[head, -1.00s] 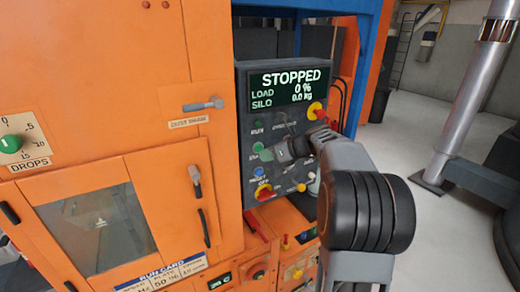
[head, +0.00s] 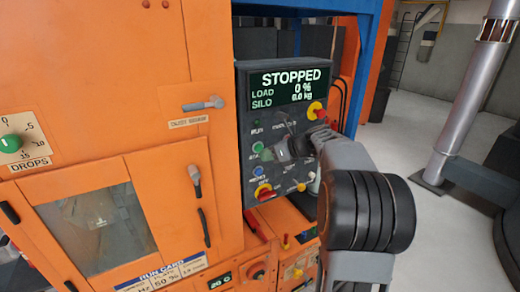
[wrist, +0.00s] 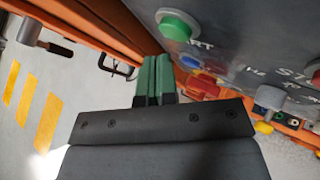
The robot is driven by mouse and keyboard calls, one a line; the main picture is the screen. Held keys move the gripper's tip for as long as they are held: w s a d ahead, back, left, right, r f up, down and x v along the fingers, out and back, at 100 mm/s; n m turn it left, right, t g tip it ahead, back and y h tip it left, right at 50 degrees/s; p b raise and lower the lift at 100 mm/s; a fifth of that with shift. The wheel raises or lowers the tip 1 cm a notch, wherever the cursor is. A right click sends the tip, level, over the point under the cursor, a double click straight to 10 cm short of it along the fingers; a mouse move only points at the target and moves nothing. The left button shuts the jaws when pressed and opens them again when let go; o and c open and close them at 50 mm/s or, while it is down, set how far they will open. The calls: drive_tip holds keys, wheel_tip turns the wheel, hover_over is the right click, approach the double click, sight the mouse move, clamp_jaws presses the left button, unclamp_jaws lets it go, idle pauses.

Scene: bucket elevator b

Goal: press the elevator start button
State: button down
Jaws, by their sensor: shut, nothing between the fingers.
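The green start button (head: 257,147) is on the dark control panel (head: 244,110), left of my gripper. In the wrist view the green button (wrist: 178,25) stands out from the panel, above and slightly right of the fingertips, with a label ending in "RT" beside it. My gripper (head: 269,155) is in front of the panel. Its green fingers (wrist: 155,60) are together, with nothing between them. The fingertips look apart from the button in the wrist view. The display (head: 291,86) reads STOPPED, load 0 % and silo 0.0 kg.
A red knob on yellow (head: 315,110) is at the panel's upper right. The orange cabinet (head: 165,70) with handles stands left. Open floor lies to the right.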

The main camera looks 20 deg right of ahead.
drive_tip(key=shift+w+a+p, duration=0.1)
drive_tip(key=shift+w+p, duration=0.7)
drive_tip(key=shift+p, duration=0.15)
idle(1.2)
drive_tip(key=shift+s, duration=0.1)
idle(0.3)
drive_tip(key=shift+s, duration=0.7)
drive_tip(key=shift+s+d+b, duration=0.2)
drive_tip(key=shift+s, duration=1.05)
drive_tip(key=shift+s+d+b, duration=0.2)
drive_tip(key=shift+s, duration=1.05)
